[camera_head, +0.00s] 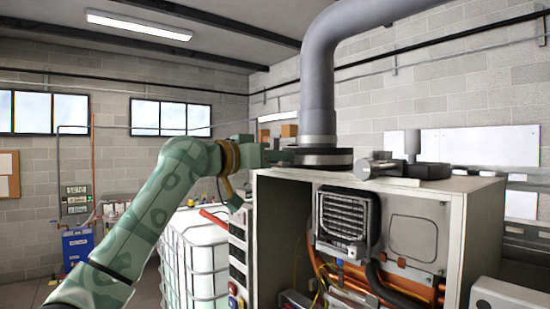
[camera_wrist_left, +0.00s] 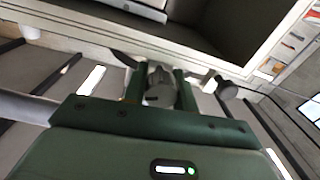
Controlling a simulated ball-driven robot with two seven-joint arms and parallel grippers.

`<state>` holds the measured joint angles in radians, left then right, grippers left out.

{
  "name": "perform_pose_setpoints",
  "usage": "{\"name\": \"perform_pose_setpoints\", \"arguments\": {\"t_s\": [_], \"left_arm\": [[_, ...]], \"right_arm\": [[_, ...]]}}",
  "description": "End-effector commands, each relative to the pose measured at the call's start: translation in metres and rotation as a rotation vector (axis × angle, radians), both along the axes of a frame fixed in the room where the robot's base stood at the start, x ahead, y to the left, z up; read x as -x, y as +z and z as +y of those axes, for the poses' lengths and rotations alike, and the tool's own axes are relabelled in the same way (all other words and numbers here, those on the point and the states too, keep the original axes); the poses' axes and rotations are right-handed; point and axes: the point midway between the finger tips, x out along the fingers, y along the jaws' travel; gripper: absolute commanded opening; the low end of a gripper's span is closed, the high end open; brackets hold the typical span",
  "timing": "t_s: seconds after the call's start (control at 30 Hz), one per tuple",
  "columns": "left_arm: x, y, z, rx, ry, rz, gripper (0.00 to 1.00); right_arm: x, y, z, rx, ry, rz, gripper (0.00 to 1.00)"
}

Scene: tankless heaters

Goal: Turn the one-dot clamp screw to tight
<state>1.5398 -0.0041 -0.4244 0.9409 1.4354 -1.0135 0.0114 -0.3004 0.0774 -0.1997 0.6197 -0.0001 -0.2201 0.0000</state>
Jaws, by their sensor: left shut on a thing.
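My left gripper (camera_head: 278,156) reaches in from the left at the flue collar on top of the heater cabinet. In the left wrist view the left gripper (camera_wrist_left: 159,88) is shut on a grey clamp screw knob (camera_wrist_left: 158,80), with a green finger on either side of it. A small dark mark shows on the knob; I cannot make out any dots or a tight mark. In the head view the gripper hides this knob. A second grey knob (camera_wrist_left: 227,88) stands apart to the right in the wrist view. My right gripper is not in view.
A thick grey flue pipe (camera_head: 317,85) rises from the dark collar (camera_head: 322,157). A metal fitting with a round knob (camera_head: 405,168) stands on the cabinet top (camera_head: 470,181) to the right. A caged white tank (camera_head: 195,250) stands left of the cabinet.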

Motion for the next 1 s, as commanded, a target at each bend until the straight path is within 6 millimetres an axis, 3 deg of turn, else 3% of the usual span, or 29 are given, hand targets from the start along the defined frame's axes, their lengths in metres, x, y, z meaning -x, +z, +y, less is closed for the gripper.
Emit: {"name": "perform_pose_setpoints", "arguments": {"t_s": [0.5,1.0], "left_arm": [[0.0007,0.0003,-0.0002,-0.205,0.001,-0.282,0.05],[0.0012,0.0005,-0.0004,-0.259,0.001,-0.359,0.05]], "right_arm": [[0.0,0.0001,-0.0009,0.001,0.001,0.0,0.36],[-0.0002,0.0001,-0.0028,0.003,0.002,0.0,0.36]]}}
